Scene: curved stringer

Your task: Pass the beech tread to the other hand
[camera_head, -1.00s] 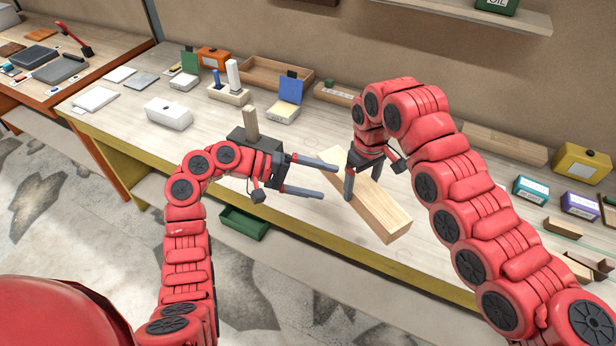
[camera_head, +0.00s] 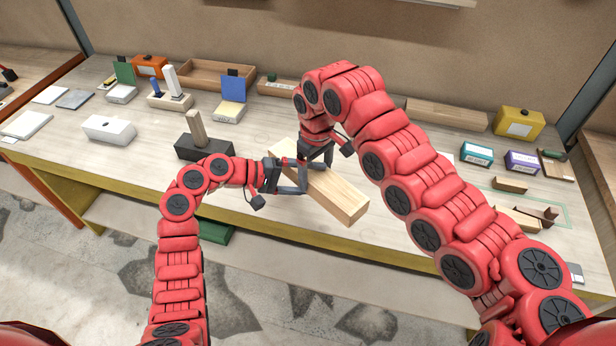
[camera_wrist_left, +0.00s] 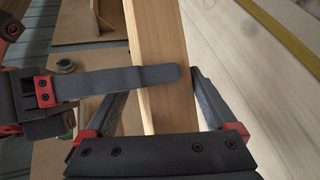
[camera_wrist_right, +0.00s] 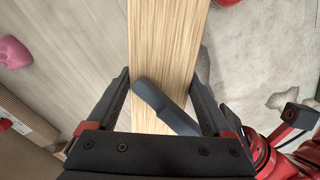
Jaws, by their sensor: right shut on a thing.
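The beech tread (camera_head: 342,198) is a long pale wooden block held above the workbench, slanting down to the right in the head view. My right gripper (camera_head: 313,170) is shut on it from above, near its middle. My left gripper (camera_head: 301,177) reaches in from the left, with its open fingers on either side of the tread. In the left wrist view the tread (camera_wrist_left: 160,40) runs between the left fingers, and a dark finger of the other gripper crosses over it. In the right wrist view the tread (camera_wrist_right: 165,40) fills the jaws, with a left finger across it.
The workbench (camera_head: 130,175) has a dark block with an upright wooden peg (camera_head: 196,128) just behind my left gripper. A white box (camera_head: 109,129), a wooden tray (camera_head: 215,75) and teal (camera_head: 477,153) and purple (camera_head: 521,161) boxes stand around. A green bin (camera_head: 215,231) sits below the front edge.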

